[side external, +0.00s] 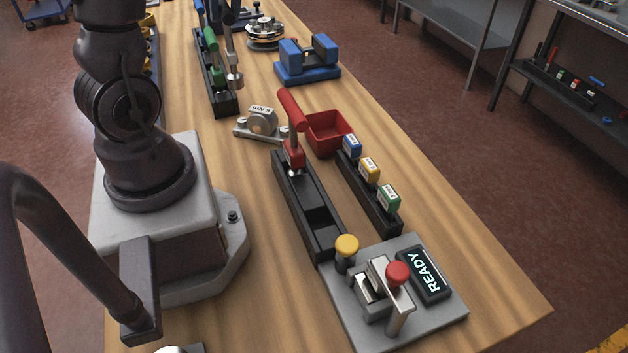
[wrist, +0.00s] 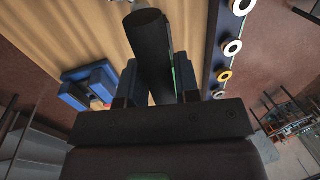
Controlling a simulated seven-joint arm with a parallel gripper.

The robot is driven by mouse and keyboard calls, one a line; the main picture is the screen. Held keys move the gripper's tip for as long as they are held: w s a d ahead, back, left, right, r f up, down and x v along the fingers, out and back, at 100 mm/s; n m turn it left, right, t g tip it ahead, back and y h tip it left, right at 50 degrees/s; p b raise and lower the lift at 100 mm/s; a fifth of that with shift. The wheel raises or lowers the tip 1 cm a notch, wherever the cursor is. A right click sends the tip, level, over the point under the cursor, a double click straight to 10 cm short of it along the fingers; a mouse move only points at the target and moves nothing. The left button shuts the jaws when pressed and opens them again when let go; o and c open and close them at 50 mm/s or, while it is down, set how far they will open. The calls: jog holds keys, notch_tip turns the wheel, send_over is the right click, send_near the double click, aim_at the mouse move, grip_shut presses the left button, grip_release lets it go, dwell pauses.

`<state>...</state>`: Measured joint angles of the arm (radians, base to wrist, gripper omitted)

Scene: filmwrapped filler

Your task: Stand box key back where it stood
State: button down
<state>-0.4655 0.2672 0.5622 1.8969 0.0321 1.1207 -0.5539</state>
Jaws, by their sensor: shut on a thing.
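The box key (side external: 233,72) has a grey shaft with a wider grey socket at its lower end, and it hangs roughly upright below my gripper (side external: 230,16) in the side view. Its black round handle (wrist: 150,45) shows in the wrist view, between the two jaws of my gripper (wrist: 156,88), which are shut on it. The socket end is over or just beside the near part of a black rack (side external: 223,102); I cannot tell whether it touches. A green-handled tool (side external: 212,42) and a blue-handled tool (side external: 199,8) stand in that rack, close to my gripper.
A blue fixture (side external: 307,62) and a round metal part (side external: 265,34) stand right of the rack. A grey gauge block (side external: 260,122), a red bin (side external: 327,131) and a red-handled tool (side external: 293,150) in another rack are nearer. A READY panel (side external: 424,274) sits at the front.

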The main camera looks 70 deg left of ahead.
notch_tip(320, 180, up, 14)
jog(key=w+d, duration=0.5)
jog(key=d, duration=0.5)
jog(key=w+d, duration=0.5)
jog(key=d, duration=0.4)
jog(key=s+d, duration=0.4)
jog(key=d, duration=1.3)
notch_tip(320, 180, down, 26)
jog(key=shift+w+a+r, duration=0.15)
jog(key=shift+a+r, duration=0.1)
jog(key=shift+a, duration=0.1)
jog(key=shift+f, duration=0.1)
jog(key=c, duration=0.8)
grip_release()
